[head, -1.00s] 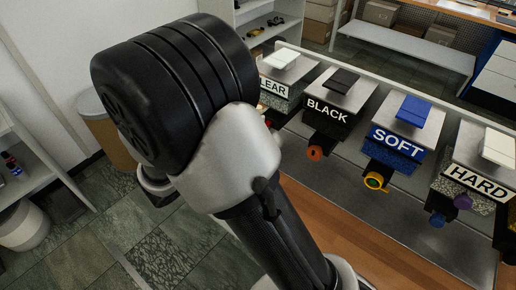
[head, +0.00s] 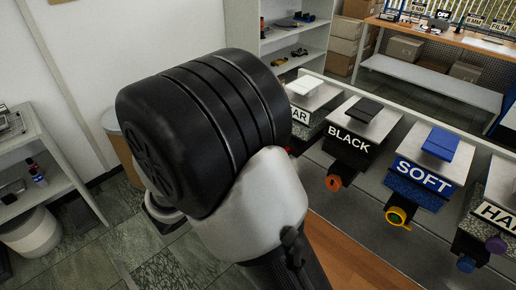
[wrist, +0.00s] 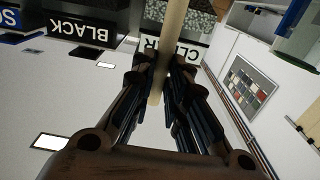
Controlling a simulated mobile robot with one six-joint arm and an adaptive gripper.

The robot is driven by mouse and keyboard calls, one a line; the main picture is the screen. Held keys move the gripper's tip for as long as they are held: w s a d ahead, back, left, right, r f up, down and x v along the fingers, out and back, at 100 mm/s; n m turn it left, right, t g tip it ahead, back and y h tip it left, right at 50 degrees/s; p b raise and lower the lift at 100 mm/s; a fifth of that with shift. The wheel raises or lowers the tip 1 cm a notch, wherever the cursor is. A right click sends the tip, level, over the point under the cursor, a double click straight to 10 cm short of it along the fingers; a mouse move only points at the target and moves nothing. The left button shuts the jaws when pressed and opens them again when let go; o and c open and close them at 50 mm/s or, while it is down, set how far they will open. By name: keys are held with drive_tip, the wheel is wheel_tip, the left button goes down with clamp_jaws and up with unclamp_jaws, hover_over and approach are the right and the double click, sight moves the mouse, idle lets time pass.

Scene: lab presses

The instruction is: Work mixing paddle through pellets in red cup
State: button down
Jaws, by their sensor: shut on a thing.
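In the wrist view my gripper (wrist: 165,70) is shut on a pale wooden stick, seemingly the mixing paddle (wrist: 174,28). The paddle runs from between the fingers out past the top edge of the picture, so its far end is out of sight. My gripper is hidden in the head view behind my own arm. No red cup and no pellets can be made out clearly in either view.
A row of labelled stations stands at the right of the head view: CLEAR (head: 299,114), BLACK (head: 349,138), SOFT (head: 421,177) and a partly cut-off HARD (head: 496,215). Orange (head: 333,184) and yellow (head: 397,216) rings stick out in front. Shelves (head: 35,180) stand at left.

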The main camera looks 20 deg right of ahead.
wheel_tip(320, 180, down, 13)
drive_tip(key=b, duration=0.4)
idle(1.0)
drive_tip(key=shift+f, duration=0.1)
idle(0.3)
drive_tip(key=r, duration=0.3)
drive_tip(key=shift+s+d, duration=0.15)
drive_tip(key=shift+s, duration=0.2)
drive_tip(key=f, duration=0.1)
drive_tip(key=w+f, duration=0.1)
drive_tip(key=f, duration=0.1)
drive_tip(key=shift+w+a, duration=0.25)
drive_tip(key=shift+a, duration=0.05)
